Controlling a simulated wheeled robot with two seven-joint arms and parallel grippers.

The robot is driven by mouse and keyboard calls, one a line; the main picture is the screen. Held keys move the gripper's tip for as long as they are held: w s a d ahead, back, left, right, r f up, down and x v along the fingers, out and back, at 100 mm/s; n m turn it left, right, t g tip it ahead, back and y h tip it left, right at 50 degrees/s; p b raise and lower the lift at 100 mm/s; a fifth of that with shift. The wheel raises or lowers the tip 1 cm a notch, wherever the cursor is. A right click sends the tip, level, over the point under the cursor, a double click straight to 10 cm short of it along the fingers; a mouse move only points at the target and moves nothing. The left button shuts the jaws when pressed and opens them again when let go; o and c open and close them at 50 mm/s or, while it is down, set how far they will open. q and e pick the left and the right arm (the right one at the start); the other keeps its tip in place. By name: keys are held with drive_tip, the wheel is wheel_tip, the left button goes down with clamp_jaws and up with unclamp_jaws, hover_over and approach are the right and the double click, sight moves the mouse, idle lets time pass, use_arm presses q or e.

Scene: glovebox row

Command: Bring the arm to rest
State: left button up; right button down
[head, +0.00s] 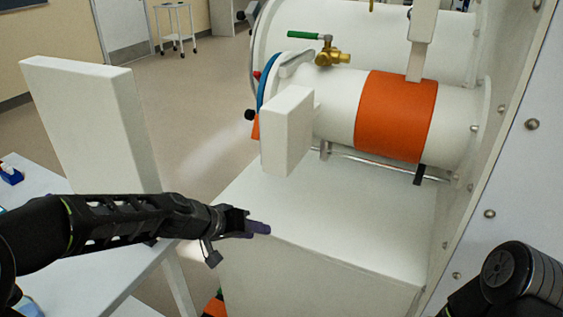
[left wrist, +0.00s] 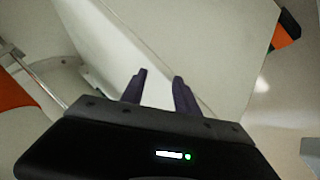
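My left gripper (head: 258,227) reaches in from the left over the near left edge of a white cabinet top (head: 340,222). In the left wrist view its two dark fingers (left wrist: 160,88) stand apart with nothing between them, so it is open and empty. In the head view the fingertips point right, and I cannot tell how far they are above the top. Part of my right arm (head: 515,280) shows at the lower right; its gripper is out of the picture.
A white cylinder with an orange band (head: 396,115) lies behind the cabinet top. A green-handled brass valve (head: 326,54) is above it. A white block (head: 287,130) stands at its left end. A tall white panel (head: 90,125) and white table (head: 105,280) are at left. A riveted wall (head: 500,190) bounds the right.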

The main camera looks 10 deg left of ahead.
use_arm(q)
drive_tip(key=s+d+f+g, duration=0.1)
drive_tip(key=s+f, duration=0.2)
drive_tip(key=f, duration=0.4)
drive_tip(key=s+d+f+n+g+y+p, duration=0.1)
drive_tip(key=s+f, duration=0.3)
drive_tip(key=f, duration=0.2)
drive_tip(key=s+d+f+g, duration=0.1)
drive_tip(key=s+f+g, duration=0.15)
drive_tip(key=f, duration=0.45)
drive_tip(key=s+d+f+g, duration=0.1)
drive_tip(key=s+d+f, duration=0.1)
drive_tip(key=s+f, duration=0.4)
drive_tip(key=s+d+f+g, duration=0.1)
drive_tip(key=s+f, duration=0.4)
drive_tip(key=s, duration=0.7)
drive_tip(key=shift+s+d+f+y+p, duration=0.35)
drive_tip(key=shift+d+y+p, duration=0.1)
drive_tip(key=shift+d, duration=0.4)
